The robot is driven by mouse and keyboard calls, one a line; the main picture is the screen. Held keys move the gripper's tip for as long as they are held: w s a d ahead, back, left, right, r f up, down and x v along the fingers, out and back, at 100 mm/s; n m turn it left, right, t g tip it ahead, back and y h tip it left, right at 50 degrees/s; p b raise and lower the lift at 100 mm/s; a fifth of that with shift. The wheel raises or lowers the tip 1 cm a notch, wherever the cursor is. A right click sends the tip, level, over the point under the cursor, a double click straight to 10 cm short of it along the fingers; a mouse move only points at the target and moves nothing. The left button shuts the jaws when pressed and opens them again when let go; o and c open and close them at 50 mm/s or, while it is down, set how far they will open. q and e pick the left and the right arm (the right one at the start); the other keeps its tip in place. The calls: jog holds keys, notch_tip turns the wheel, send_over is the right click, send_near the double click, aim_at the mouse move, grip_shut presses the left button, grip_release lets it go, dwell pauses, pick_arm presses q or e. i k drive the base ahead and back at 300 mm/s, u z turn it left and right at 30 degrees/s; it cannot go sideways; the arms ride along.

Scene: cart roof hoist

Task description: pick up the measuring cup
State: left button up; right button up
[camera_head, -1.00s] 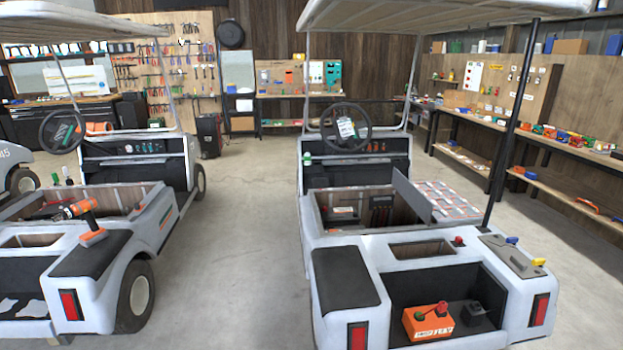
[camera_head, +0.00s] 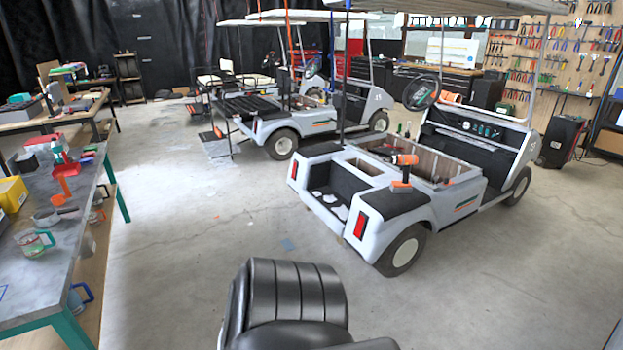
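A clear cup with a green handle (camera_head: 36,243), which looks like a measuring cup, stands on the grey workbench (camera_head: 62,262) at the left. A similar clear jug with a blue handle (camera_head: 79,298) is lower down, beside the bench's teal leg. I cannot tell from this distance which of the two is the measuring cup. Neither of my grippers is in view.
A black padded seat (camera_head: 290,300) is at the bottom middle. A white cart (camera_head: 385,215) stands at the right. Open concrete floor lies between bench and cart.

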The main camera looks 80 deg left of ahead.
aim_at(29, 240)
jog(key=u, duration=3.6)
